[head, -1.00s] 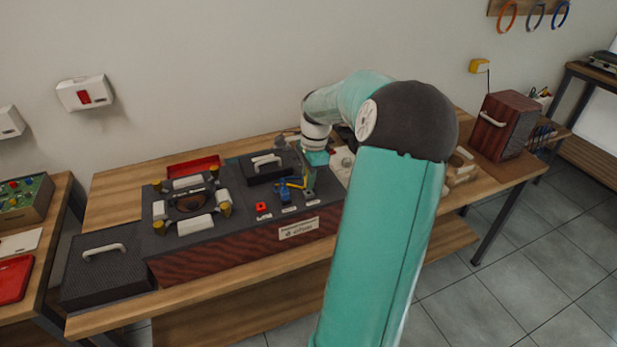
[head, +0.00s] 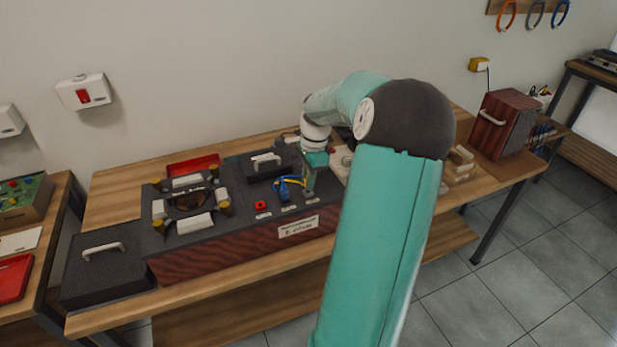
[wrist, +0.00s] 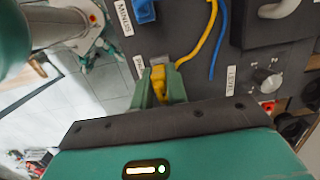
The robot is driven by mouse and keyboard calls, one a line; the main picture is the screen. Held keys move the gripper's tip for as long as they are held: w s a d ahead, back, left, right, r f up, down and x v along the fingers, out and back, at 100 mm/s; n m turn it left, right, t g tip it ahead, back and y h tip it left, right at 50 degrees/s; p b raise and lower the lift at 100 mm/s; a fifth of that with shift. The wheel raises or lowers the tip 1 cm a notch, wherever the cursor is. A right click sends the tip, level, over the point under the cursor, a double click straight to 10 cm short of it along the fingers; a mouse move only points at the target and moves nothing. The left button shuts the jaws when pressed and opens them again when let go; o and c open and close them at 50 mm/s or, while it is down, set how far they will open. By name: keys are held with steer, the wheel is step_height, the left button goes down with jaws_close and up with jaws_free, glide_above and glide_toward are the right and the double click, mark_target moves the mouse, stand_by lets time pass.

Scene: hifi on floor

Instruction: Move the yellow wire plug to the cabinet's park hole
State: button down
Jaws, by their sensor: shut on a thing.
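My gripper (wrist: 158,90) has its green fingers shut on the yellow wire plug (wrist: 158,77), with the yellow wire (wrist: 203,38) leading up and right from it. In the head view my gripper (head: 308,188) is low over the right front of the dark cabinet top (head: 240,178). The plug is beside a white label (wrist: 139,66) starting with "P", the rest hidden. The park hole itself is hidden by the fingers; I cannot tell whether the plug tip is in it. A blue plug (wrist: 144,10) sits by the "MINUS" label (wrist: 124,17).
A blue wire (wrist: 221,40) hangs right of the yellow one. A knob (wrist: 266,80) and a pale handle (wrist: 279,9) are on the panel at right. A red socket (head: 262,205) is left of the blue plug. A speaker box (head: 503,122) stands on the table's right.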

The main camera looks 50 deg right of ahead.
steer(key=shift+f, duration=0.6)
stand_by(0.7)
stand_by(0.3)
steer(key=c, duration=1.3)
jaws_free()
steer(key=shift+s+d+r, duration=0.15)
steer(key=shift+d+r, duration=0.05)
steer(key=shift+r, duration=2.9)
steer(key=shift+s+d+r, duration=0.1)
steer(key=shift+d+r, duration=0.15)
steer(key=shift+r, duration=2.9)
steer(key=shift+s+d+r, duration=0.15)
steer(key=shift+d+r, duration=0.05)
steer(key=shift+r, duration=2.9)
